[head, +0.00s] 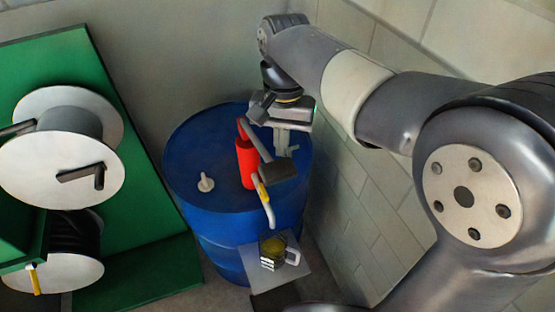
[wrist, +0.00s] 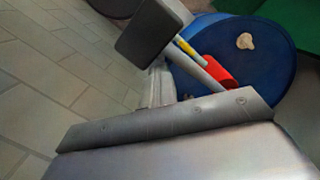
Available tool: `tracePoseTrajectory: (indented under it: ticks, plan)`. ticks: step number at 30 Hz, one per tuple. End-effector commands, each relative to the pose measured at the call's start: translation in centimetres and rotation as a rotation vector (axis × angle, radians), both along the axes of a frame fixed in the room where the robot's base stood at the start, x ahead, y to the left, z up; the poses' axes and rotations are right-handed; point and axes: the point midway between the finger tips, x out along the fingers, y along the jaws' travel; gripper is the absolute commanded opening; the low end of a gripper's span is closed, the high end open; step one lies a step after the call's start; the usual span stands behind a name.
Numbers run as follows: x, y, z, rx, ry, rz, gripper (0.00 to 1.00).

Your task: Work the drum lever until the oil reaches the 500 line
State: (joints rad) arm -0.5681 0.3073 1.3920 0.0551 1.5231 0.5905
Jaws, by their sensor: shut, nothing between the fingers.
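The blue drum (head: 215,215) stands against the wall, with a red pump (head: 246,163) on its top; both the drum (wrist: 262,75) and the pump (wrist: 216,72) show in the wrist view. The pump's grey lever ends in a dark flat pad (head: 283,170), also in the wrist view (wrist: 150,32). A pale spout (head: 268,214) with a yellow band points down over a clear jug (head: 272,252) holding yellowish oil. The jug's marks are too small to read. My gripper (head: 288,152) is shut and empty, just behind the pad; the wrist view shows its fingers (wrist: 160,72) beside the pad.
The jug stands on a grey plate (head: 296,272) in front of the drum. A pale cap (head: 205,183) sits on the drum top. A green rack (head: 150,265) with cable reels (head: 62,168) is at the left. The tiled wall (head: 350,190) is close on the right.

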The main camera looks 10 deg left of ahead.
Motion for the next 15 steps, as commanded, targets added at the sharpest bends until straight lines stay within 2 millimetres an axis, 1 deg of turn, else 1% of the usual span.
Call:
tracePoseTrajectory:
  ticks: [2,5,9,15]
  plan:
    - [0.0,0.0,0.7,0.000,0.002,0.000,0.00]
    - [0.2,0.0,2.3,0.000,0.002,0.000,0.00]
    - [0.5,0.0,5.2,0.001,-0.001,-0.001,0.00]
    - [0.9,0.0,8.4,0.001,-0.001,-0.001,0.00]
